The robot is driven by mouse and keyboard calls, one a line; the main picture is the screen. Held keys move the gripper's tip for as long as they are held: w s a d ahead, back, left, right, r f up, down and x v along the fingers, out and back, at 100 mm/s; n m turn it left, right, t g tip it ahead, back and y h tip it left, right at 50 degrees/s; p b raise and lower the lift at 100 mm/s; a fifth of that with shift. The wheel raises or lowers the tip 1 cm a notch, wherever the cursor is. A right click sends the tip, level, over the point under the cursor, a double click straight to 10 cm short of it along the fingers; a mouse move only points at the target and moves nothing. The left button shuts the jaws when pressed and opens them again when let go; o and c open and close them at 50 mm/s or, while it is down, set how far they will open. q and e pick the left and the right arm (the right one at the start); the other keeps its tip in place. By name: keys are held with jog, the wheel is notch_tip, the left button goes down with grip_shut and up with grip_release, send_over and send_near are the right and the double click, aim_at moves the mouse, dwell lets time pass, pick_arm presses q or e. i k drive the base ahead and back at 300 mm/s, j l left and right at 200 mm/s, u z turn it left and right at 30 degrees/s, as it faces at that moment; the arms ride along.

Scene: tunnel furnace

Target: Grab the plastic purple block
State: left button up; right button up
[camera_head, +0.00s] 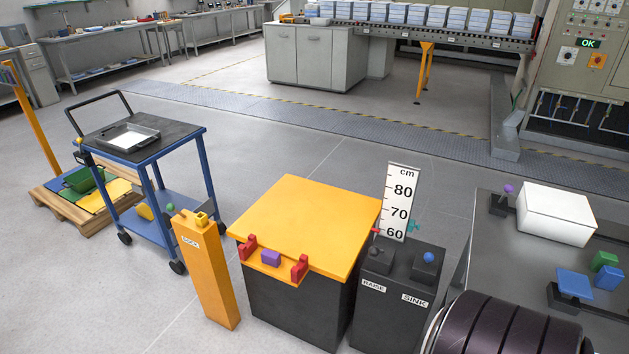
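A small purple block (271,258) is at the front edge of a yellow-orange tabletop (310,215) on a black box-shaped base. It sits between two red brackets, a left one (249,246) and a right one (299,268), with gaps on both sides. Whether it is plastic cannot be told from its look.
An orange post (205,270) stands left of the yellow-topped box. A black control box (397,300) with a height scale (399,200) stands right. A blue cart (150,165) is further left. A grey table (490,245) holds a white box (556,213). Open floor lies behind.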

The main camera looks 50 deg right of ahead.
aim_at(273, 258)
jog(key=z, duration=1.15)
jog(key=i+j+z, duration=0.1)
jog(key=i+j, duration=0.05)
jog(key=j, duration=0.1)
